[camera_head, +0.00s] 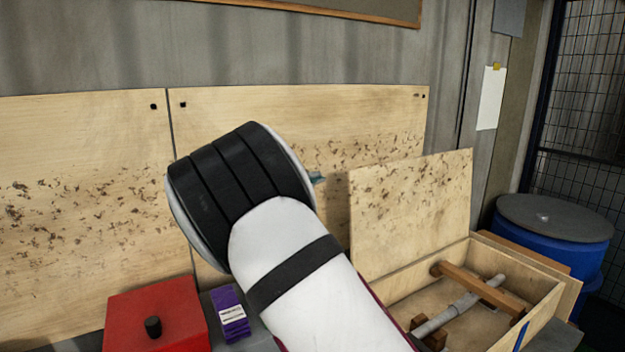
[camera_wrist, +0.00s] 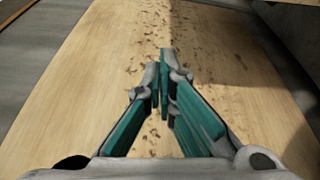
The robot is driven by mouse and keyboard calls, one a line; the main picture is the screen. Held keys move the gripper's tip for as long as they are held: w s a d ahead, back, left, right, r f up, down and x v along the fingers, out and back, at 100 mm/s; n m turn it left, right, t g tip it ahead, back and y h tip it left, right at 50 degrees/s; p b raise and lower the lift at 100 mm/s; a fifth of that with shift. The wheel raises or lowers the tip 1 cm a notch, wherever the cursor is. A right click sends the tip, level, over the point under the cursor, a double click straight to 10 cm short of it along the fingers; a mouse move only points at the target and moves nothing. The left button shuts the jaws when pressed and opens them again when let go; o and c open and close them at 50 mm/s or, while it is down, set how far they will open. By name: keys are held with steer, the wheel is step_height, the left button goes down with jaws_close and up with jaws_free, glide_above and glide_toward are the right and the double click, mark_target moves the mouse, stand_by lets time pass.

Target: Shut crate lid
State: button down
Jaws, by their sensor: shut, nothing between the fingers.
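The wooden crate (camera_head: 393,301) stands at the lower right of the head view, and its lid (camera_head: 412,212) is up, standing nearly upright along the crate's back side. Inside the crate lie a grey shaft (camera_head: 459,305) and wooden supports (camera_head: 482,289). My arm crosses the middle of the head view and hides the crate's left part. My gripper (camera_wrist: 163,72) is shut and empty in the wrist view, pointing at a speckled wooden surface. I cannot tell whether that surface is the lid or the wall panel. In the head view the gripper is mostly hidden behind my arm.
A red box (camera_head: 154,312) with a black knob and a purple packet (camera_head: 231,315) are at the lower left. Wooden panels (camera_head: 75,200) line the wall behind. A blue barrel (camera_head: 552,236) with a grey top stands right of the crate, near a mesh fence.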

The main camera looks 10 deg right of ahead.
steer(key=d+p, duration=0.2)
steer(key=d, duration=0.4)
steer(key=shift+w+d+p, duration=0.2)
steer(key=shift+d+p, duration=0.05)
steer(key=shift+p, duration=0.15)
steer(key=shift+s+r, duration=0.1)
steer(key=shift+r, duration=0.05)
